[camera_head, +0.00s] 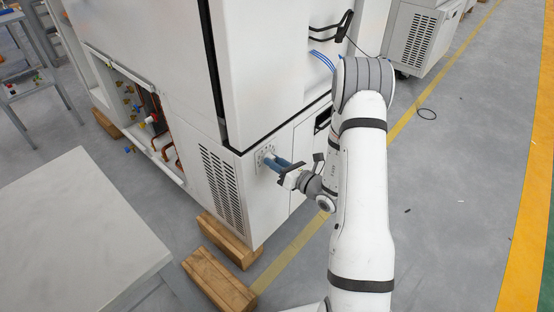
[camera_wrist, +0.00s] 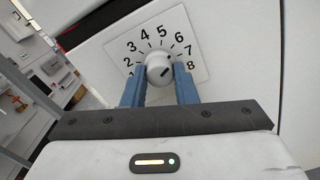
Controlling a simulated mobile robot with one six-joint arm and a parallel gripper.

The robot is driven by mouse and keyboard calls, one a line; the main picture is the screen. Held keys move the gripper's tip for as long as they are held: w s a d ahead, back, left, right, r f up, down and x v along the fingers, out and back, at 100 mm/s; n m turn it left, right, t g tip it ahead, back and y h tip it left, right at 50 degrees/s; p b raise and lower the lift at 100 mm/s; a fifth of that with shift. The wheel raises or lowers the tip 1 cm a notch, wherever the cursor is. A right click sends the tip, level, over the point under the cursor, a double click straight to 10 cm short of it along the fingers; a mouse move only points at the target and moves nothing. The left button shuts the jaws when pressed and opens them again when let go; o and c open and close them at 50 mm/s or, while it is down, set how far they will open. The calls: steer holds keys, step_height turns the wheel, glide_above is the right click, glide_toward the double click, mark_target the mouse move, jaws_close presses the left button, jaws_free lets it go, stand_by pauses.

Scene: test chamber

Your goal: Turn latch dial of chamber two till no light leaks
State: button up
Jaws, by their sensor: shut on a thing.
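The latch dial (camera_wrist: 160,66) is a round, pale knob on a white plate (camera_wrist: 198,43) numbered 1 to 8. My gripper (camera_wrist: 161,75) has its blue fingers closed on the knob's sides. The fingers partly hide the dial there. I see no chamber number and make out no leaking light.
Wooden blocks (camera_head: 218,280) lie by the chamber's foot. A pale table (camera_head: 75,235) stands at the left front. The chamber has an open lower bay (camera_head: 150,125) with pipes. Floor at the right is largely clear.

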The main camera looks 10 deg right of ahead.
steer(key=shift+w+r, duration=0.1)
steer(key=o, duration=1)
steer(key=v, duration=0.7)
steer(key=shift+s+d+p, duration=0.25)
steer(key=shift+s+p, duration=0.05)
steer(key=shift+p, duration=0.1)
steer(key=s+a+r+n+g+y+p, duration=0.1)
steer(key=s+a+r+n+g+p, duration=0.2)
steer(key=s+a+r+n+g, duration=0.25)
steer(key=s+a+r+n+g+y+p, duration=0.1)
steer(key=s+a+r+n+g+p, duration=0.25)
steer(key=r+n, duration=0.45)
steer(key=s+a+r+n+g+y+p, duration=0.1)
steer(key=s+a+r+n+g+p, duration=0.25)
steer(key=a+r+n+g, duration=0.35)
steer(key=s+d+r+n+t+h+p, duration=0.2)
steer(key=s+d+r+n+h+p, duration=0.2)
steer(key=d+r+n+h, duration=0.2)
steer(key=s+d+r+n+t+h+p, duration=0.2)
steer(key=s+d+r+n+h+p, duration=0.2)
steer(key=r, duration=0.7)
steer(key=s+d+n+h, duration=0.1)
steer(key=n+h, duration=0.1)
steer(key=h, duration=0.1)
steer(key=shift+s+d+r+h+p, duration=0.25)
steer(key=shift+d+h+p, duration=0.05)
steer(key=shift+d+p, duration=0.1)
